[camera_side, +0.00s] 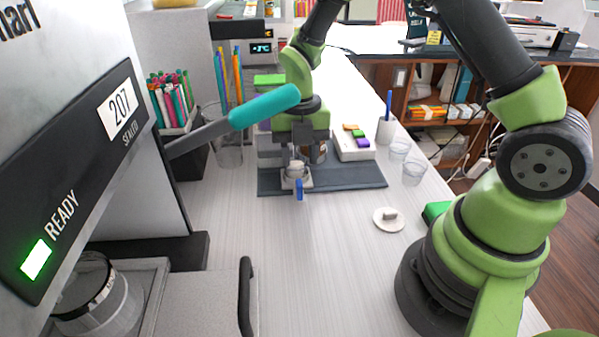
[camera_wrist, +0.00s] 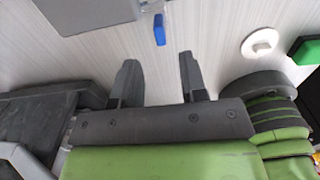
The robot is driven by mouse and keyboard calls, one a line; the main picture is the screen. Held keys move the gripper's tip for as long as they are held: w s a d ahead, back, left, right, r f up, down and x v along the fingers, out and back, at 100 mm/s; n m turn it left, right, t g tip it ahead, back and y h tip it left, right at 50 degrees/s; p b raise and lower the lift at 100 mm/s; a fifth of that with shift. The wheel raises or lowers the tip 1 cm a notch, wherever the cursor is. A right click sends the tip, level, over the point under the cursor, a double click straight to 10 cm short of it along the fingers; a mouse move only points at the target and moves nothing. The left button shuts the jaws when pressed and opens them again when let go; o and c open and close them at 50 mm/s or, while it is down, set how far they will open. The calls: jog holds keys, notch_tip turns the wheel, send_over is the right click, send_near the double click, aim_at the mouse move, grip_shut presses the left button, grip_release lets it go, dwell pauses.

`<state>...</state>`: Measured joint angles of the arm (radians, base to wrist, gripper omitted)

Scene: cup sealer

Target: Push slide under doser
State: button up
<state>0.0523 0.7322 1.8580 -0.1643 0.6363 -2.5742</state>
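A small light-grey slide (camera_side: 296,182) with a blue tab (camera_side: 299,189) at its front sits at the front edge of a dark mat, with a small whitish round thing on it. In the wrist view, the blue tab (camera_wrist: 159,29) lies ahead of the fingertips, beside a grey plate edge. My gripper (camera_side: 302,160) appears above and near the slide in the side view. In the wrist view my gripper (camera_wrist: 158,76) has its two dark fingers apart with only bare tabletop between them. The doser is largely hidden behind my gripper, and I cannot make out its outlet.
A white disc with a grey knob (camera_side: 389,219) and clear cups (camera_side: 413,172) stand to the right. The sealer (camera_side: 80,180), with its teal-handled lever (camera_side: 264,107), fills the left. The tabletop in front of the mat is clear.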

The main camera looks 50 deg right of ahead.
jog(key=shift+r, duration=1.05)
jog(key=shift+s+d+f+m, duration=0.15)
jog(key=shift+s+m, duration=0.05)
jog(key=shift+m, duration=0.1)
jog(key=c, duration=0.5)
jog(key=s+d+m, duration=0.1)
jog(key=m, duration=0.1)
jog(key=s+f+m+y, duration=0.1)
jog(key=m, duration=0.1)
jog(key=s+d+m+g+y, duration=0.1)
jog(key=m, duration=0.1)
jog(key=shift+s+d+f, duration=0.15)
jog(key=shift+d, duration=0.2)
grip_shut()
jog(key=s+d+m+t+y, duration=0.2)
jog(key=s+d+m+t, duration=0.15)
jog(key=m, duration=1.15)
jog(key=s+d+m+t+y, duration=0.3)
jog(key=d+m+t, duration=0.1)
jog(key=m, duration=1.1)
jog(key=shift+n, duration=0.3)
jog(key=x, duration=1)
jog(key=shift+f, duration=0.15)
jog(key=shift+w+a+f, duration=0.1)
jog(key=shift+w+a, duration=1)
jog(key=shift+w, duration=0.1)
jog(key=shift+w+a, duration=0.3)
jog(key=shift+w, duration=0.05)
